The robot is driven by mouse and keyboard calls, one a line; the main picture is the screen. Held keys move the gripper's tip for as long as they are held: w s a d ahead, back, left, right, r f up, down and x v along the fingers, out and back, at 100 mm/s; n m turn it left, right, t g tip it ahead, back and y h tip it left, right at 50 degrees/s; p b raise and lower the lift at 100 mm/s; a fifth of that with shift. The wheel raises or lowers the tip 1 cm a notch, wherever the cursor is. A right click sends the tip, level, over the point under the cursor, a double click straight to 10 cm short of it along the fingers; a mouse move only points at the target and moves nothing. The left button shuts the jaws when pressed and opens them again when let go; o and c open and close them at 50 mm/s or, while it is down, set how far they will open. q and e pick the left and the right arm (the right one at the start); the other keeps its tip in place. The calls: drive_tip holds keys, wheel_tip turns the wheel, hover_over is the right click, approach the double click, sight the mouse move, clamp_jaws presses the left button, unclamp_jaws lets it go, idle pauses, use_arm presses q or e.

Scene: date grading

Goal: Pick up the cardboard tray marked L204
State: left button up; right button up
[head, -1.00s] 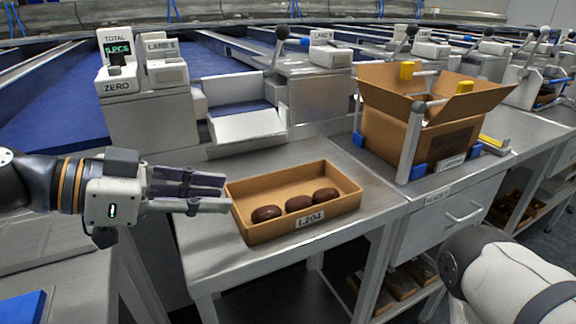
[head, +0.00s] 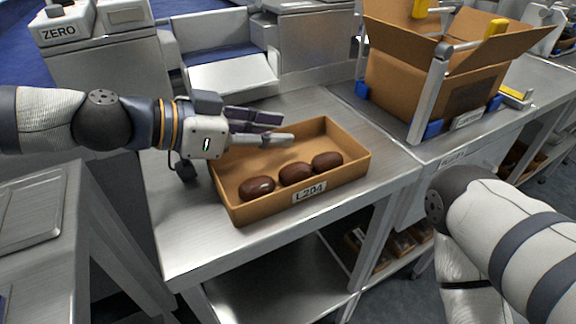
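The cardboard tray (head: 345,178) marked L204 sits on the metal bench in the middle of the head view, its label (head: 309,192) on the front wall. It is an open, shallow brown box with three dark brown dates (head: 295,174) in a row along its front side. My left gripper (head: 268,128) reaches in from the left, its fingers over the tray's back left part and hiding some of the rim there. The fingers are apart with nothing seen between them; whether they touch the tray I cannot tell. My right gripper is out of view; only its arm shows at lower right.
A large open carton (head: 400,92) stands in a metal frame with blue and yellow fittings at the back right. A white chute (head: 232,74) and a ZERO scale unit (head: 62,24) stand behind the bench. The bench front edge lies close before the tray.

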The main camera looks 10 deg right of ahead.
use_arm(q)
clamp_jaws()
